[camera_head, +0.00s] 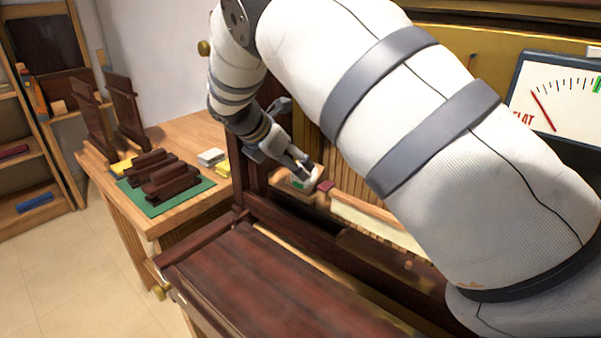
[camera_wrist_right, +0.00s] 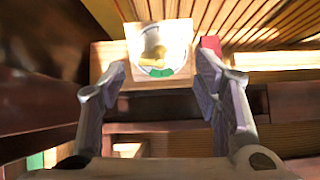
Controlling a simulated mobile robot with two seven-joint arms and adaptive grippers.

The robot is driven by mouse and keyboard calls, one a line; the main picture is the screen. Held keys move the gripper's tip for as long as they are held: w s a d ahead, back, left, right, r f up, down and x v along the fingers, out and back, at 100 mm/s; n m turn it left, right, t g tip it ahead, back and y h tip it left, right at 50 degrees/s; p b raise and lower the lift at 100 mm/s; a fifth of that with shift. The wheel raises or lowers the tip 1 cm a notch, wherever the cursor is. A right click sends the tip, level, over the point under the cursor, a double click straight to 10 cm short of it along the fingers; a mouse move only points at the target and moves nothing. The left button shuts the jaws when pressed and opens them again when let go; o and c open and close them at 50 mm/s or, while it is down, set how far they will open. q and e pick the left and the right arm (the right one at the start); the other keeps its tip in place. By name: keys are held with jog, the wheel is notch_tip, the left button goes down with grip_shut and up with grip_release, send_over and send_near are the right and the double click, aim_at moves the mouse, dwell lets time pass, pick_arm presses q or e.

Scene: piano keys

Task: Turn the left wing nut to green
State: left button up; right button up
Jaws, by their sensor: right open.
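The left wing nut (camera_wrist_right: 153,52) is brass-coloured and sits on a round white dial (camera_wrist_right: 177,45) on a wooden block. The dial has a green sector (camera_wrist_right: 157,72) at its lower edge in the right wrist view. In the head view the dial's green mark (camera_head: 298,184) shows just beneath my right gripper (camera_head: 303,170), and the nut itself is hidden. In the right wrist view my right gripper (camera_wrist_right: 160,72) is open, with one finger on each side of the dial's lower part. I see no contact with the nut. My left gripper is out of view.
A dark red block (camera_head: 325,186) lies just right of the dial, beside the piano's wooden parts. A gauge (camera_head: 555,95) reading FLAT stands at the upper right. A side table (camera_head: 190,140) with dark wooden pieces on a green mat (camera_head: 150,207) stands left.

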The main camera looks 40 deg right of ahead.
jog(key=shift+b+x, duration=0.35)
jog(key=shift+x, duration=2.15)
jog(key=shift+a+r, duration=0.15)
jog(key=shift+r, duration=0.05)
jog(key=shift+a+r, duration=0.2)
jog(key=shift+r, duration=0.05)
jog(key=shift+a, duration=0.1)
